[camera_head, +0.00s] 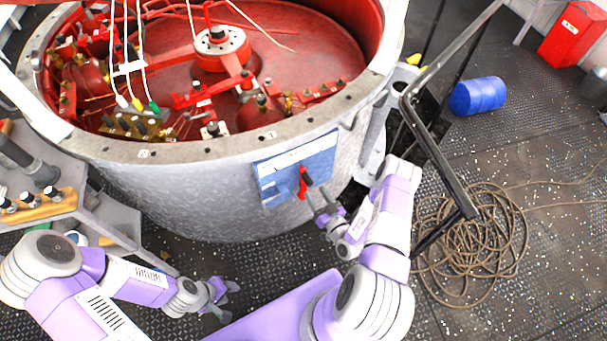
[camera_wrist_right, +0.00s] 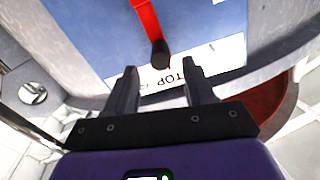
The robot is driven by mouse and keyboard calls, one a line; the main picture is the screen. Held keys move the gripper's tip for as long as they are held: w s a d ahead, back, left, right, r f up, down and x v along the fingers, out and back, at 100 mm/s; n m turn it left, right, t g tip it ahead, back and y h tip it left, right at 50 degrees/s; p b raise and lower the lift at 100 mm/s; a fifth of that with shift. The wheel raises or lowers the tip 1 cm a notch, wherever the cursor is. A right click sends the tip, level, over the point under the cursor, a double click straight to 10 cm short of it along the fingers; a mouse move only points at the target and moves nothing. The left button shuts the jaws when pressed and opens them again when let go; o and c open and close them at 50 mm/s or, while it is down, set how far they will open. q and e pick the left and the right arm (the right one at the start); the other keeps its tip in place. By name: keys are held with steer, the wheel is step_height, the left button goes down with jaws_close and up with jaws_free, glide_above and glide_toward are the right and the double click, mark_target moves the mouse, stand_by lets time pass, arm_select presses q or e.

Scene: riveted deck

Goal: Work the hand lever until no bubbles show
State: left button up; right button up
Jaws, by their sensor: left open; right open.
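A red hand lever (camera_head: 302,184) with a black grip is mounted on a blue panel (camera_head: 268,181) on the side of the large grey drum. In the right wrist view the red lever (camera_wrist_right: 146,18) comes down from the top and its black end lies just beyond my fingertips, roughly between them. My right gripper (camera_head: 321,211) is open just below and in front of the lever; it also shows in the right wrist view (camera_wrist_right: 160,72). I cannot tell whether it touches the grip. My left gripper (camera_head: 230,301) is open and empty, low over the deck. No bubbles are discernible.
The drum's rim (camera_head: 225,150) encloses red machinery with hoses. A dark handrail (camera_head: 436,150) stands right of my right arm. A coiled rope (camera_head: 480,245), a blue barrel (camera_head: 478,96) and a red box (camera_head: 572,35) are on the deck. A grey bench (camera_head: 110,215) stands at left.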

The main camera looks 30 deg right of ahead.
mark_target(307, 181)
steer(key=shift+w+r+b, duration=0.1)
steer(key=shift+w+b, duration=0.5)
steer(key=shift+w, duration=3)
jaws_close()
